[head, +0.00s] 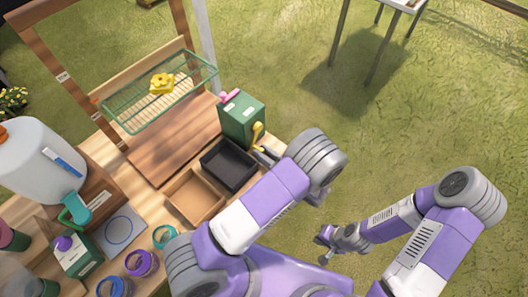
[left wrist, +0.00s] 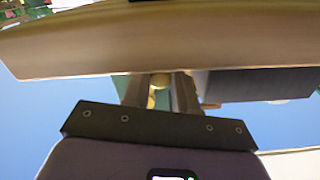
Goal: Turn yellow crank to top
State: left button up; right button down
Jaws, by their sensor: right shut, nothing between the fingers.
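The yellow crank (head: 257,134) is on the right side of a green box (head: 242,117) with a pink part on top. It points roughly along the box's side, its lower end near the box's lower corner. My left gripper (head: 264,155) is at the crank's lower end, partly hidden by my arm. In the left wrist view, yellow parts of the crank (left wrist: 153,97) show between the two fingers (left wrist: 162,92) of my left gripper. Whether the fingers press on it cannot be told. My right gripper (head: 324,245) is shut and empty, over grass, away from the table.
A black tray (head: 229,164) and a brown tray (head: 194,197) lie beside the green box. A green wire rack (head: 127,108) holds a yellow flower-shaped piece (head: 161,82). Jars and a white tank (head: 40,160) stand at left.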

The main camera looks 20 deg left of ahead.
pick_arm(q)
jog(key=o, duration=0.4)
jog(key=v, duration=0.7)
jog(key=shift+s+d+p, duration=0.15)
jog(key=shift+d+p, duration=0.1)
jog(key=shift+p, duration=0.1)
